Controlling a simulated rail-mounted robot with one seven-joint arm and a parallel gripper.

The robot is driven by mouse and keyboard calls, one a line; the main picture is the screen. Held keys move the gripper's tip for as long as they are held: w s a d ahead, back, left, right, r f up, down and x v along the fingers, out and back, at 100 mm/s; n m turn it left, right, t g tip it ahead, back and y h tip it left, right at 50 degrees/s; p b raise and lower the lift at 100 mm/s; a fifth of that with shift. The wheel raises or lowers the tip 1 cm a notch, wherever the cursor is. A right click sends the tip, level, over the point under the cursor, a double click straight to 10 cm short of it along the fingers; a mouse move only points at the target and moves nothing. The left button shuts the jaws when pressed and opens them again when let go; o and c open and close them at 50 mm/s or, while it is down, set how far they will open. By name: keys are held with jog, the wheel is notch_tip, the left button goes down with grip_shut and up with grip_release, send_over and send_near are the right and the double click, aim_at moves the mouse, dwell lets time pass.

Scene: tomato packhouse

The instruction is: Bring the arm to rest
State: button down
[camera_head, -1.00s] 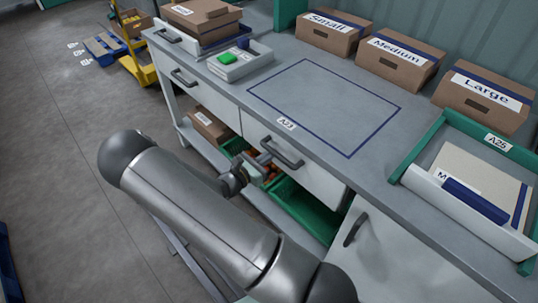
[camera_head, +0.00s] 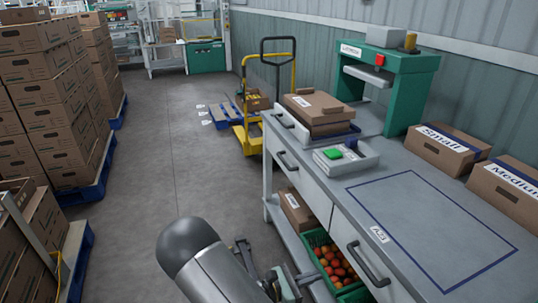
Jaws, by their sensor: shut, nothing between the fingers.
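My arm (camera_head: 215,262) shows at the bottom middle of the head view, over the floor in front of the bench. My gripper (camera_head: 244,250) is partly hidden behind the arm link, with dark parts showing just right of it. It is shut and I see nothing held in it. It is left of the tomato crate, apart from the bench front as far as I can tell.
The bench (camera_head: 365,175) runs along the right, with a green crate of tomatoes (camera_head: 335,262) beneath. A yellow trolley (camera_head: 252,138) stands beyond it. Stacked cartons (camera_head: 45,110) on pallets line the left. Open floor (camera_head: 165,150) lies between.

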jog(key=s+d+r+m+g+y+p, duration=0.2)
jog(key=s+r+m+g+y+p, duration=0.2)
jog(key=s+r+m+g+y, duration=0.65)
jog(key=s+a+r+m+t+y+p, duration=0.2)
jog(key=s+r+m+t+y, duration=0.1)
jog(key=r, duration=0.4)
jog(key=s+a+r+m+t+y+p, duration=0.1)
jog(key=s+a+r+m+t+y, duration=0.2)
jog(key=r+m, duration=0.4)
jog(key=shift+s+r+y+p, duration=0.35)
jog(key=shift+s+r+y, duration=0.3)
jog(key=shift+s, duration=0.6)
jog(key=shift+w+d+r, duration=0.1)
